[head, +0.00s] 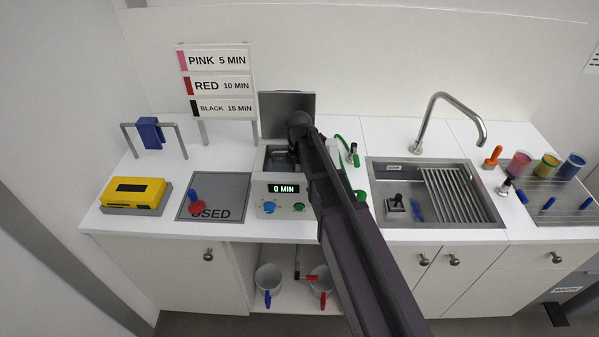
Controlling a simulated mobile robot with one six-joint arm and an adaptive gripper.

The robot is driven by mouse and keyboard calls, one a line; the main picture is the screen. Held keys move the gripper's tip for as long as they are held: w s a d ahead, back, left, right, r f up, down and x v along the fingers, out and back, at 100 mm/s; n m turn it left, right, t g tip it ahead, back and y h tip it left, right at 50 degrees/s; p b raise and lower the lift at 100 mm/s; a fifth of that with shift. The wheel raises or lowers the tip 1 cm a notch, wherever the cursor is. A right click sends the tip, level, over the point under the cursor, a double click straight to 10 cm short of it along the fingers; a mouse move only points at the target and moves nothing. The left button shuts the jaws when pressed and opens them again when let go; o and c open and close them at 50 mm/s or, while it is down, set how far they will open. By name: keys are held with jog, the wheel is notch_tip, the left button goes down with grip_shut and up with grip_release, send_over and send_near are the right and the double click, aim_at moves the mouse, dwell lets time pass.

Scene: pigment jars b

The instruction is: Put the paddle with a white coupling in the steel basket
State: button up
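The end of my arm (300,122) is above the grey machine with the "0 MIN" display (284,189). My fingers are not clear there, so I cannot tell whether they are open or hold anything. A small tool with a dark head and a pale part (505,187) stands on the counter right of the sink; its pale part may be a white coupling. Blue paddle-like pieces (549,203) lie on a wire steel rack or basket (566,216) at the far right. A dark-handled tool (397,201) stands in the sink. The machine's inside is partly hidden by my arm.
The sink (376,172) has a tall tap (432,112) and a slatted rack (460,196). A red-and-blue tool (196,202) is on the "USED" plate (229,189). A yellow device (132,194) sits at left. Pigment jars (546,166) and an orange tool (493,157) stand at right.

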jog(key=shift+o, duration=0.6)
jog(key=shift+r, duration=0.2)
notch_tip(320, 180, up, 12)
jog(key=p, duration=1.2)
jog(key=shift+s, duration=0.1)
dwell(0.5)
